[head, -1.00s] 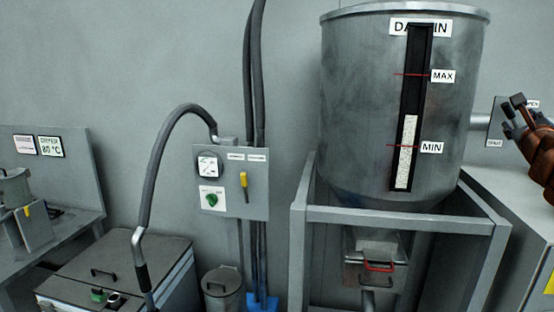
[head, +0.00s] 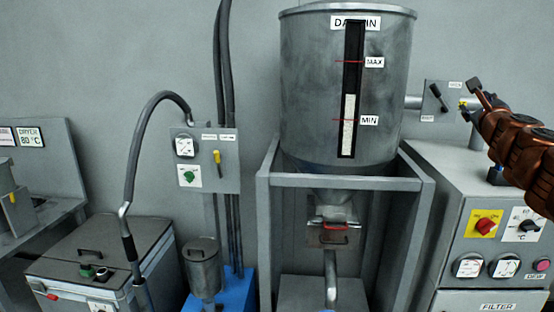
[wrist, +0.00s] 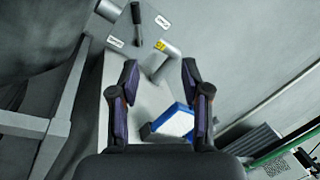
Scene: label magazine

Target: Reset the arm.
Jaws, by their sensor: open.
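My gripper (head: 480,96) is at the right of the head view, at the end of my orange-brown arm, in front of the wall and above the grey machine cabinet. In the wrist view my gripper (wrist: 158,80) has its two dark fingers spread apart, with nothing between them. Beyond the fingers is a grey plate with a black lever (wrist: 137,20) and a short pipe (wrist: 166,58). The same lever (head: 436,97) shows in the head view, just left of the fingertips. I see no contact between the fingers and it.
A large steel hopper (head: 300,90) stands in a grey frame (head: 350,183). The cabinet (head: 455,165) with knobs and gauges is at the right. A control box (head: 225,165) and hose (head: 134,165) are at the left. A blue-edged white object (wrist: 172,123) lies below my fingers.

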